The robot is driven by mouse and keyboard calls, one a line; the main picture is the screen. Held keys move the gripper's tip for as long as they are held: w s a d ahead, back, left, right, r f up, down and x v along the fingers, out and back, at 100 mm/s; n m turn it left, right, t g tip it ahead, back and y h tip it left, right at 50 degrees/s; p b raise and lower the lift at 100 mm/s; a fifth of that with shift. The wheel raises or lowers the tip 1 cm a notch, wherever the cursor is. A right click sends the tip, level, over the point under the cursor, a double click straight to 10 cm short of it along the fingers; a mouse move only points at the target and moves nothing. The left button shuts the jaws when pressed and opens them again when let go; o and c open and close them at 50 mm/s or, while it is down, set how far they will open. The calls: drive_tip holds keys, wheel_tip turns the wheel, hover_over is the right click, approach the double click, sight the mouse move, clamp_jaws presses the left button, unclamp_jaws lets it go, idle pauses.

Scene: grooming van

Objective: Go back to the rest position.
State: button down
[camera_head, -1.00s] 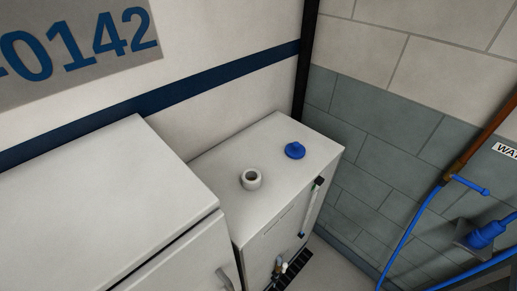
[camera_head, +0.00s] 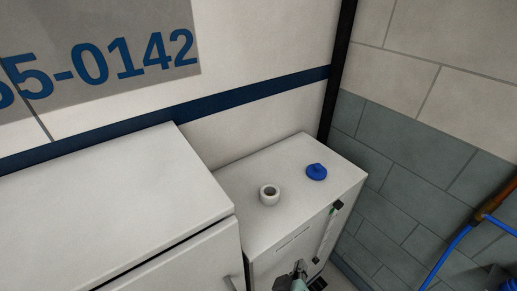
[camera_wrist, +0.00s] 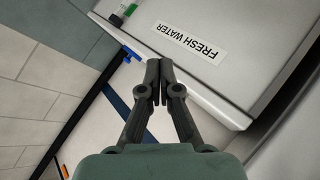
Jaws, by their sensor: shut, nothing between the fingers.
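My gripper (camera_wrist: 160,75) shows in the wrist view with its two dark fingers together at the tips and nothing between them. It points at the front of the white fresh water cabinet (camera_wrist: 235,85), apart from it as far as I can tell. In the head view, a dark grey-green part that looks like my gripper (camera_head: 298,274) shows at the bottom edge, in front of the cabinet (camera_head: 230,190). The rest of my arm is out of the head view.
On the cabinet top stand a white round filler neck (camera_head: 269,194), open, and a blue cap (camera_head: 316,172) beside it. A larger white cabinet (camera_head: 110,190) stands left. A grey block wall (camera_head: 400,170) and a blue hose (camera_head: 445,258) are on the right.

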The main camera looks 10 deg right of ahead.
drive_tip(key=s+a+r+m+t+y, duration=0.2)
drive_tip(key=s+a+r+m+y, duration=0.3)
drive_tip(key=a+r, duration=0.75)
wheel_tip(320, 180, up, 27)
drive_tip(key=n+y+p, duration=0.1)
drive_tip(key=p, duration=2.8)
drive_tip(key=shift+a+f, duration=0.2)
